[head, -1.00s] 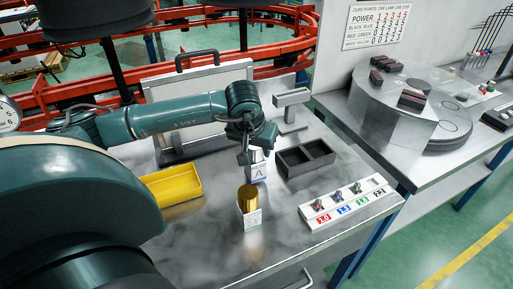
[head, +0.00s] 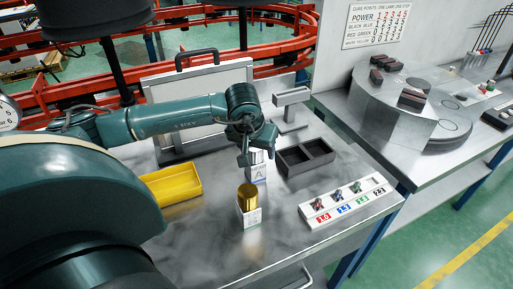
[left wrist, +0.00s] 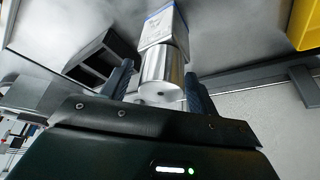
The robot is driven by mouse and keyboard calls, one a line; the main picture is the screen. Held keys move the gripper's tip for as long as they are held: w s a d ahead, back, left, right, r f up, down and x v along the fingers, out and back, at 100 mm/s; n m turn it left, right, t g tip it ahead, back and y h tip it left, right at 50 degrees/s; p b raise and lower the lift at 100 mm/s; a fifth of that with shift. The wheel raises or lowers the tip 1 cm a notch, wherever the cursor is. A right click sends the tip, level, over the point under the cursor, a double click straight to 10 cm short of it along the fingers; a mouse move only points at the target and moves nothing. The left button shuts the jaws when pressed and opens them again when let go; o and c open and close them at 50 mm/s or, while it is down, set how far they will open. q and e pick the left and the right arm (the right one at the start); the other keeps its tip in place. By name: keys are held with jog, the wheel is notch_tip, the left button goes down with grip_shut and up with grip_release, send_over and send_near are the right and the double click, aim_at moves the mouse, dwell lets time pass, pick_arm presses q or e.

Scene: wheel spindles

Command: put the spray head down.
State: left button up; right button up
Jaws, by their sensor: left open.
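A silver cylindrical spray head (left wrist: 162,75) stands on a white labelled block, marked A, (head: 258,172) near the middle of the bench. In the left wrist view the block (left wrist: 158,28) shows at the cylinder's far end. My left gripper (head: 245,160) is at the block, its fingers pointing down. In the left wrist view my left gripper (left wrist: 158,84) is open, with one finger on each side of the silver cylinder; a gap shows at the left finger. In the head view the gripper mostly hides the cylinder. A gold cylinder (head: 248,192) stands on another white block (head: 250,216) nearer me.
A yellow tray (head: 172,194) lies to the left. A dark two-compartment tray (head: 306,168) is right of the gripper. A white strip with coloured pieces (head: 345,210) lies at the right edge. A grey stand (head: 291,97) rises behind. The front bench is clear.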

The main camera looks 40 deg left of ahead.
pick_arm(q)
jog(key=v, duration=1.2)
jog(key=shift+b, duration=0.3)
